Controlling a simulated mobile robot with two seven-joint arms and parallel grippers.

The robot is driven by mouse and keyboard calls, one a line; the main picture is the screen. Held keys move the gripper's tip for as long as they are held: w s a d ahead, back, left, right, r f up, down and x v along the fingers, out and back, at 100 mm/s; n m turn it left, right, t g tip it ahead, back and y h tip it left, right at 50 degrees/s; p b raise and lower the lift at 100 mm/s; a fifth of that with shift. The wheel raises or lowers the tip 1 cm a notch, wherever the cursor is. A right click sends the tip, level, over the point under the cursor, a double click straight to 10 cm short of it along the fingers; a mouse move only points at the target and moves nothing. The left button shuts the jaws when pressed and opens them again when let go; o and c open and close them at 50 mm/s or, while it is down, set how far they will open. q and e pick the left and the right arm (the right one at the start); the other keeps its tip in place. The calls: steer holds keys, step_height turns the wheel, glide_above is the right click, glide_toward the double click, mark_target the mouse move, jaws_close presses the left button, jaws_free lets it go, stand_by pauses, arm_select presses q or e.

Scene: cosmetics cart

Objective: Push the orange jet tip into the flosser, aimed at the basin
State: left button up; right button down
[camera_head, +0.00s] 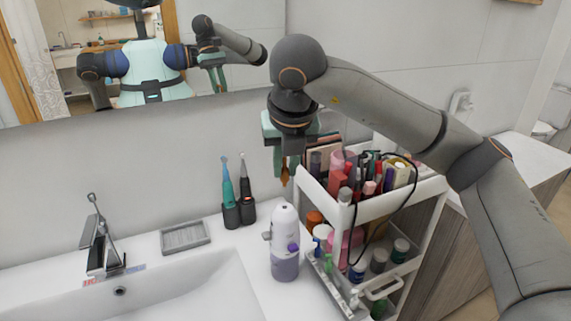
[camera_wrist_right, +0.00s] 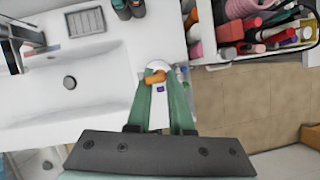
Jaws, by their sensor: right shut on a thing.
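My right gripper (camera_head: 284,168) points down above the flosser, shut on the small orange jet tip (camera_head: 285,180). In the right wrist view, the tip (camera_wrist_right: 155,77) lies between the ends of the green fingers (camera_wrist_right: 158,80). The flosser (camera_head: 285,240), white with a purple-grey lower part and a purple button, stands upright on the counter. A clear gap shows between the tip and the flosser's top. In the wrist view, the flosser's white body (camera_wrist_right: 160,112) shows between the fingers. The white basin (camera_head: 205,297) is left of the flosser. My left gripper is not in view.
A white cart (camera_head: 370,212) packed with cosmetics stands close on the right of the flosser. Two electric toothbrushes (camera_head: 231,195) stand behind it. A grey soap dish (camera_head: 185,236) and a faucet (camera_head: 100,245) are left. The mirror (camera_head: 150,60) reflects my body.

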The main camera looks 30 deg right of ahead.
mark_target(285, 186)
steer(key=shift+f+b, duration=1.45)
steer(key=shift+f, duration=0.55)
steer(key=shift+b, duration=0.45)
steer(key=shift+f+b, duration=1.1)
steer(key=shift+f, duration=0.15)
steer(key=c, duration=0.7)
jaws_free()
steer(key=shift+c, duration=0.2)
steer(key=shift+r, duration=0.15)
steer(key=p+v, duration=0.1)
steer(key=v, duration=1.1)
steer(key=shift+p, duration=0.3)
steer(key=shift+r, duration=0.1)
